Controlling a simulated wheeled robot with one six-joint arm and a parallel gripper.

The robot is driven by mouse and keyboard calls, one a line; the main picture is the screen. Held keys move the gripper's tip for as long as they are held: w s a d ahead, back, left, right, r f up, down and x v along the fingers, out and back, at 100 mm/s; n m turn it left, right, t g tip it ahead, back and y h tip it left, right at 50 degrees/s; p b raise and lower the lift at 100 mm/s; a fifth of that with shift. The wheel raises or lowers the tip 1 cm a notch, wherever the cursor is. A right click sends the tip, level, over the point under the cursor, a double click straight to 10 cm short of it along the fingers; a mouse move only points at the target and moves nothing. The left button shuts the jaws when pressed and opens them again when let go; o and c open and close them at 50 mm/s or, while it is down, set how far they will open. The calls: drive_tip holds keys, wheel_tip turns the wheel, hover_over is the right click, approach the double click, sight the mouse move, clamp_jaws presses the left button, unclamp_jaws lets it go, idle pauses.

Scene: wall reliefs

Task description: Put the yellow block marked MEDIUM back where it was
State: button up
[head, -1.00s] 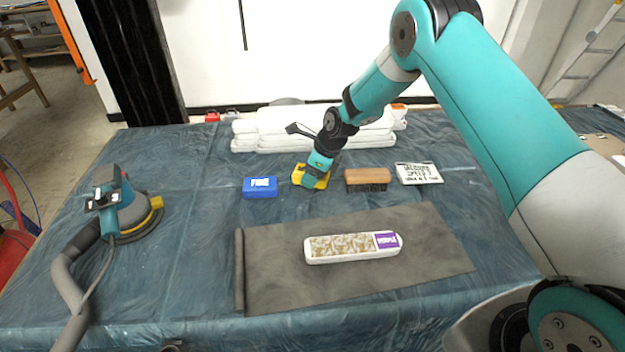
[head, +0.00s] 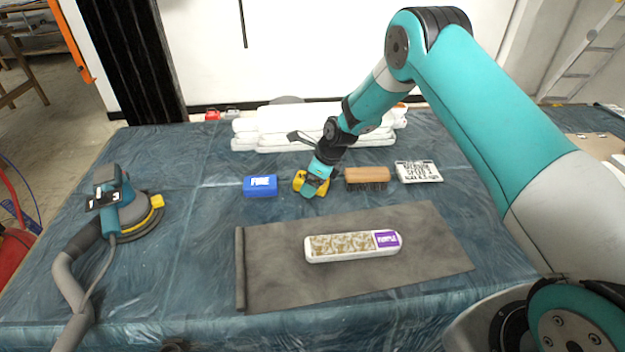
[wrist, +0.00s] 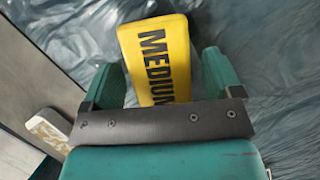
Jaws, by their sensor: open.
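The yellow block marked MEDIUM (wrist: 158,60) shows between my two teal fingers in the wrist view, its lettering facing the camera. In the head view the block (head: 299,181) is at the row of blocks, partly covered by my gripper (head: 312,186). My gripper (wrist: 162,68) is open, one finger on each side of the block. A gap shows at the left finger; the right finger is close to the block's edge. Whether the block lies flat on the sheet is hard to tell.
A blue block marked FINE (head: 260,186) stands left of the yellow block, and a wooden brush (head: 367,178) close on its right. A white lettered plate (head: 418,172) is farther right. In front, a long white holder with a purple end (head: 352,246) lies on a grey mat (head: 430,255). A sander (head: 122,210) is at left.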

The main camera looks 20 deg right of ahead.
drive_tip(key=b+v, duration=0.1)
drive_tip(key=v, duration=1.1)
drive_tip(key=s+a+r+n, duration=0.4)
drive_tip(key=s+r+n, duration=0.1)
drive_tip(key=r+n, duration=0.15)
drive_tip(key=s+a+r+n, duration=0.1)
drive_tip(key=s+r+n, duration=0.2)
drive_tip(key=s+n, duration=0.5)
drive_tip(key=s+a+r+n+g, duration=0.1)
drive_tip(key=s+r+n, duration=0.3)
drive_tip(key=s+n, duration=0.5)
drive_tip(key=s+a+r+n+g, duration=0.1)
drive_tip(key=s+r+n, duration=0.3)
drive_tip(key=s+n, duration=0.4)
drive_tip(key=s+a, duration=0.1)
drive_tip(key=s, duration=0.5)
drive_tip(key=shift+s+a+r+y, duration=0.15)
drive_tip(key=shift+a+r+y, duration=0.1)
drive_tip(key=shift+a+y, duration=0.05)
